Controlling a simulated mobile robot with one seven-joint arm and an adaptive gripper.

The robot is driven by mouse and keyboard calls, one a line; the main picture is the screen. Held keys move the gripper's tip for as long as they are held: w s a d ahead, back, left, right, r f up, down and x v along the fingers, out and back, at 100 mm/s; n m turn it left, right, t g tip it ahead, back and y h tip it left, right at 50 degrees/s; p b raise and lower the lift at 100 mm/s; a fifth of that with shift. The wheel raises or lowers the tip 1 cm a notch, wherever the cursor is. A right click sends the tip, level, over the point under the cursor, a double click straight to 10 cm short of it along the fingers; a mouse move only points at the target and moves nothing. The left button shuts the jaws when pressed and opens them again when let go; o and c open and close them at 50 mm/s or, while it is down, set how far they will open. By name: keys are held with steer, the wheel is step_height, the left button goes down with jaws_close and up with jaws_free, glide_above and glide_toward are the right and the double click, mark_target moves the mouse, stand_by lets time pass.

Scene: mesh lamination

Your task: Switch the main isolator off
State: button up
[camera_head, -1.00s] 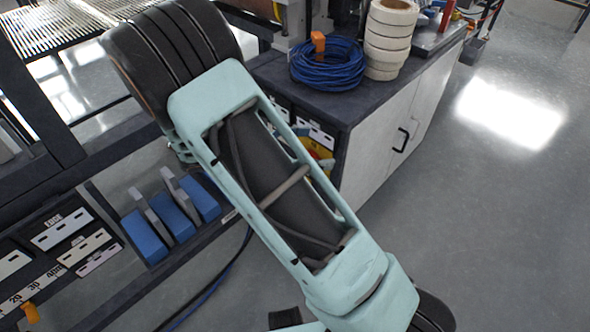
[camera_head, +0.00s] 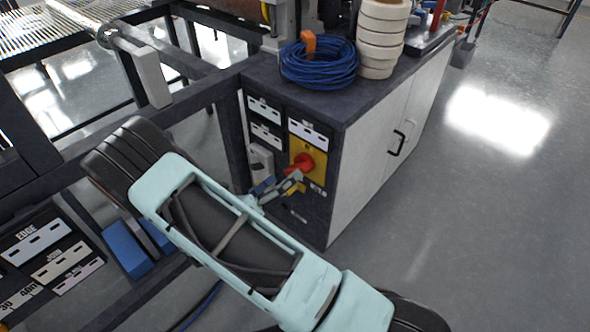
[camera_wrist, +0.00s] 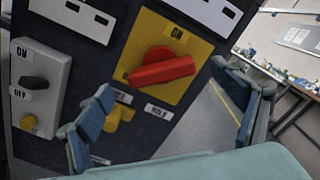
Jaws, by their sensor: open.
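The main isolator is a red rotary knob (camera_head: 302,162) on a yellow plate (camera_head: 318,152), set in the dark end panel of the cabinet. In the wrist view the red knob (camera_wrist: 162,70) has its handle lying nearly level, pointing right, with an "ON" label above it on the yellow plate (camera_wrist: 150,35). My gripper (camera_head: 285,186) is at the panel, just below and left of the knob in the head view. In the wrist view my gripper (camera_wrist: 163,84) is open, its blue-padded fingers spread below left and right of the knob. No contact with the knob is visible.
A grey switch box (camera_wrist: 38,85) marked ON and OFF is left of the isolator. A small yellow knob (camera_wrist: 122,112) and a "HOLD" label (camera_wrist: 160,112) sit below it. Blue cable (camera_head: 318,65) and white rolls (camera_head: 382,35) stand on the cabinet (camera_head: 375,150). Floor is clear at right.

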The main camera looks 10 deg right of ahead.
mark_target(296, 166)
steer(key=x, duration=0.5)
steer(key=shift+b, duration=0.35)
steer(key=c, duration=1.2)
steer(key=shift+o, duration=0.2)
steer(key=shift+m, duration=0.4)
steer(key=m, duration=0.3)
steer(key=shift+s+r+m, duration=0.1)
steer(key=shift+m, duration=0.3)
steer(key=shift+d+m, duration=0.15)
steer(key=shift+m, duration=1.75)
